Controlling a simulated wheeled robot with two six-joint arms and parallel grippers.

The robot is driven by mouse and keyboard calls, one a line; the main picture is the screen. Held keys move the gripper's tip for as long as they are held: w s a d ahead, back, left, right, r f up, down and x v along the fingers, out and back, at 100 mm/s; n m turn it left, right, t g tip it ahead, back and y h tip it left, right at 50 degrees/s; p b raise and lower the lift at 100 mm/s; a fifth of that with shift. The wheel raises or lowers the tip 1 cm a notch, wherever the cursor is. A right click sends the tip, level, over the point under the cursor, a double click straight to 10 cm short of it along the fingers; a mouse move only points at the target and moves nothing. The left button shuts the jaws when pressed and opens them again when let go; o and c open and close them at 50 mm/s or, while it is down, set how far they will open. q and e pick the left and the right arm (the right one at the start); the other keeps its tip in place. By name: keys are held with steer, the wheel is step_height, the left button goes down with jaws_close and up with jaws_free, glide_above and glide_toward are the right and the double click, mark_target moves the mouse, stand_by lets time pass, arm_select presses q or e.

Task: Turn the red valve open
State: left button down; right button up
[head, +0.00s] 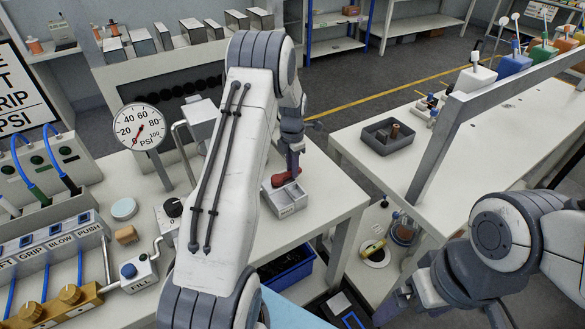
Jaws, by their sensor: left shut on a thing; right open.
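A small red valve part (285,178) sits at the right end of the left bench, by a small grey labelled box (289,200). My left arm reaches across the bench from the bottom of the head view. My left gripper (293,170) points down at the red part and is shut on it. The fingers partly hide the red part, so its turn angle cannot be read. My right gripper (402,298) is low at the lower right, apart from the valve, open and partly hidden by my own arm.
A grey tray (388,136) is on the right bench. A blue bin (285,268) is below the left bench.

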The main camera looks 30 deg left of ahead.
arm_select(q)
steer(key=shift+w+a+r, duration=0.1)
steer(key=c, duration=0.8)
jaws_free()
steer(key=shift+o, duration=0.2)
step_height(320, 180, up, 10)
steer(key=b, duration=0.2)
steer(key=shift+r, duration=0.2)
